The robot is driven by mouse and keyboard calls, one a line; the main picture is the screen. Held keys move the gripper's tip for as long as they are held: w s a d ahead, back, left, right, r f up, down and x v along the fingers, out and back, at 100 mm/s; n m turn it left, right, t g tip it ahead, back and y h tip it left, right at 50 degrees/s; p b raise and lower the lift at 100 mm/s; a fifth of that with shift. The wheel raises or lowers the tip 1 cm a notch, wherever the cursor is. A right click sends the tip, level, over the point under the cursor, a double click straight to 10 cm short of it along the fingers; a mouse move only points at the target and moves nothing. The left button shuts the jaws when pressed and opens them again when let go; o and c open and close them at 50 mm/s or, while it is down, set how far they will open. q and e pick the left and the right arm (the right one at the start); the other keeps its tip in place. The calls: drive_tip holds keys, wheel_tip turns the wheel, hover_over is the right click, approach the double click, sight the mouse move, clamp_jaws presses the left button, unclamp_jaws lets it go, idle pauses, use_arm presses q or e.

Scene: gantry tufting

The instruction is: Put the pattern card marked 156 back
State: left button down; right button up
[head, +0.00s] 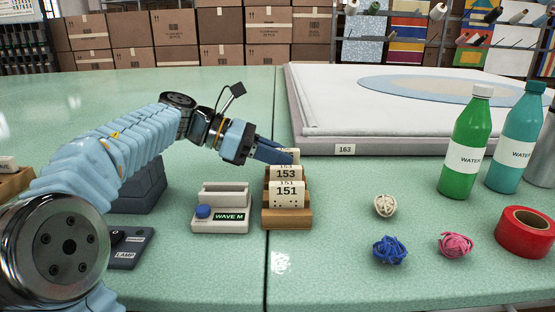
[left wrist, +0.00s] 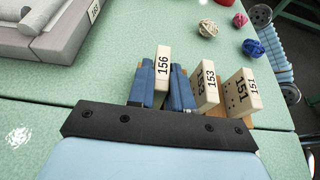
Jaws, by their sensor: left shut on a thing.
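My left gripper (head: 276,154) is shut on the pattern card marked 156 (left wrist: 162,66), a cream card between its two blue fingers (left wrist: 160,88). In the head view only a bit of this card (head: 292,153) shows behind the others. The wooden card rack (head: 287,218) holds card 153 (head: 286,173) and, in front of it, card 151 (head: 288,195). Card 156 is upright at the rack's far end, behind 153. Whether its lower edge rests in a slot is hidden. My right gripper is not in view.
A WAVE M box with a blue button (head: 220,215) stands left of the rack. Yarn balls (head: 389,250), bottles (head: 467,145) and red tape (head: 525,230) are to the right. A white cushioned frame marked 163 (head: 345,149) lies behind.

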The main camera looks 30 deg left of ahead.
use_arm(q)
drive_tip(key=shift+f, duration=0.3)
drive_tip(key=shift+f, duration=0.15)
drive_tip(key=c, duration=1)
unclamp_jaws()
drive_tip(key=shift+c, duration=0.2)
drive_tip(key=shift+r, duration=0.25)
drive_tip(key=v, duration=1.2)
drive_tip(key=shift+f+p, duration=0.15)
drive_tip(key=shift+p, duration=0.3)
